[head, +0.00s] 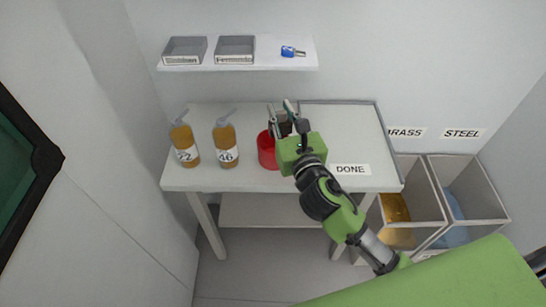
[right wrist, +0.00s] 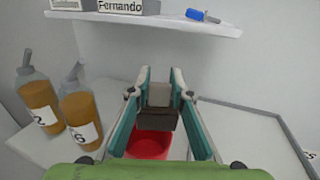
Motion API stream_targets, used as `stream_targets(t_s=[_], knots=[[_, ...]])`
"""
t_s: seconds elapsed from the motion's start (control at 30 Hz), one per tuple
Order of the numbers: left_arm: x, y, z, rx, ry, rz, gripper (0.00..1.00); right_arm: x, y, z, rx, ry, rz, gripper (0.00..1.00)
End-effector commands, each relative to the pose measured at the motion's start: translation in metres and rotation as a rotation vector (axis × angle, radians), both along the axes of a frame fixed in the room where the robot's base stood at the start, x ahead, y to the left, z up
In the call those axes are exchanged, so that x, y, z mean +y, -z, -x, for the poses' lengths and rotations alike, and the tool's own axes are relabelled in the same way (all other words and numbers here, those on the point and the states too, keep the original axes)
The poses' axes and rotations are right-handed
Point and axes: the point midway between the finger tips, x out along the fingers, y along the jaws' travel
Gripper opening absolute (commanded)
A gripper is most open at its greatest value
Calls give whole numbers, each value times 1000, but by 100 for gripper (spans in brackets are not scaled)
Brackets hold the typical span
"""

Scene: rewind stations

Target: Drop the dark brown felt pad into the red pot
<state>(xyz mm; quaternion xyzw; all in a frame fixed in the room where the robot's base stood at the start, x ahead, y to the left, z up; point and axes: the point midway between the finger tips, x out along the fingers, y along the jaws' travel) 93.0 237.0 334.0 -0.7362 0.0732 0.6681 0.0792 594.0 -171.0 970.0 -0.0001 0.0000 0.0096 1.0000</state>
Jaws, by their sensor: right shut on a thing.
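The dark brown felt pad (right wrist: 157,119) is held between the fingers of my right gripper (head: 281,108), which is shut on it. The pad (head: 284,128) shows as a dark patch between the fingers in the head view. The red pot (head: 266,151) stands on the white table, partly hidden by the gripper. In the right wrist view the red pot (right wrist: 150,147) lies beneath the pad, with its rim partly covered by the pad and fingers. The pad looks to be above or near the pot; the exact height cannot be told. My left gripper is not in view.
Two amber pump bottles (head: 185,147) (head: 226,144) stand left of the pot. A wall shelf (head: 270,61) holds two grey trays and a blue object. Bins labelled BRASS and STEEL (head: 468,185) stand right of the table.

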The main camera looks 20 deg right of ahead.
Motion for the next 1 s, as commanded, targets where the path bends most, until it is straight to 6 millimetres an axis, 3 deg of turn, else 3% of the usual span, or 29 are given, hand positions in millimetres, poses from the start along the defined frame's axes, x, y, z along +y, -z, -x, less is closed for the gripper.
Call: stream_targets(t_s=[0.2,0.23,0.3,0.73,1.0], knots=[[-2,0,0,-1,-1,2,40,0,-1,0,-1,0,0,0],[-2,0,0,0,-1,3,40,0,-1,0,-1,0,0,22],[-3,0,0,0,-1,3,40,0,-1,0,-1,0,0,39],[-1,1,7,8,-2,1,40,0,1,6,1,-1,0,39],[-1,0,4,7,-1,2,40,-1,2,56,5,-1,-1,39]])
